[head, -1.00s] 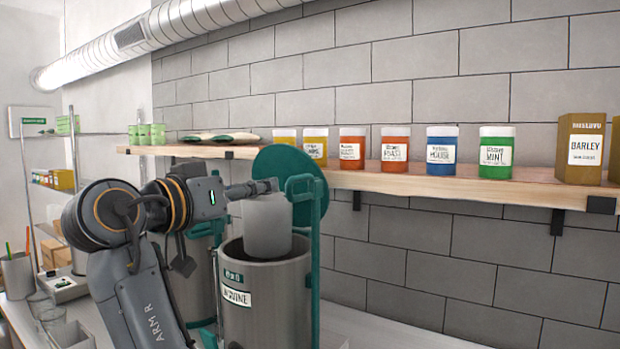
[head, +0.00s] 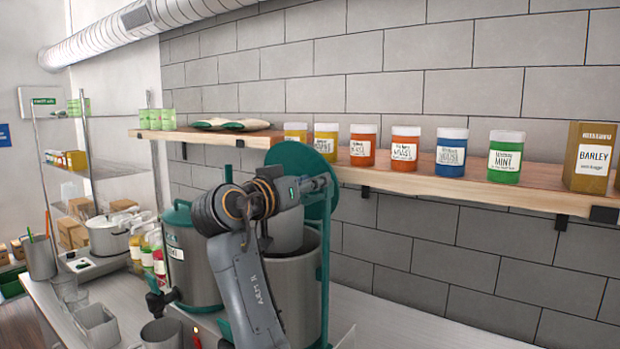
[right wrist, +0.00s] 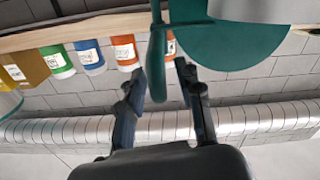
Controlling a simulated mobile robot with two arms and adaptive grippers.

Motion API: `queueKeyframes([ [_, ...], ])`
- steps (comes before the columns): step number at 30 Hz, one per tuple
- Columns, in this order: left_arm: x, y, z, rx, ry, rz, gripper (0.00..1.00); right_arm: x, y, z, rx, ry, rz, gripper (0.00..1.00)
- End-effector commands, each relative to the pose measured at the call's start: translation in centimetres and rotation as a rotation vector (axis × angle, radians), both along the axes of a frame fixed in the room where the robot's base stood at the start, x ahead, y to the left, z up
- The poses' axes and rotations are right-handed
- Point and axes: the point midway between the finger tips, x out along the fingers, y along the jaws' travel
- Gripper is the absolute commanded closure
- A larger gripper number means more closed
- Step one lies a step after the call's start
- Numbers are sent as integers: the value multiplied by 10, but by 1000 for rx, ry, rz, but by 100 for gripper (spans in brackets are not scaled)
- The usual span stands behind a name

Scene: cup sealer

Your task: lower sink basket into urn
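The grey sink basket (head: 284,232) stands upright in the mouth of the steel urn (head: 290,285), its upper part above the rim. My arm covers part of both. The urn's round teal lid (head: 318,172) is raised behind, beside a teal upright frame (head: 326,255). My right gripper (head: 312,184) is above the basket, at the frame's top. In the right wrist view, the fingers (right wrist: 161,68) are apart, with a teal bar (right wrist: 158,45) showing between them. I cannot tell whether they touch it. The lid (right wrist: 232,48) fills the upper right there. My left gripper is not in view.
A second urn with a teal lid (head: 190,255) stands just left. A wooden shelf (head: 400,180) with several jars runs along the wall behind. A white pot (head: 108,235), a metal cup (head: 162,333) and containers stand to the left. The counter at right (head: 450,335) looks clear.

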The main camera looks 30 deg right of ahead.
Motion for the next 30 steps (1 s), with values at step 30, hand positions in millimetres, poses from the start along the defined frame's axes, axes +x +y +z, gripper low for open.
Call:
queueKeyframes([
  [30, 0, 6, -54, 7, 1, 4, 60, 1, 2, -60, 2, 1, 6, 100],
])
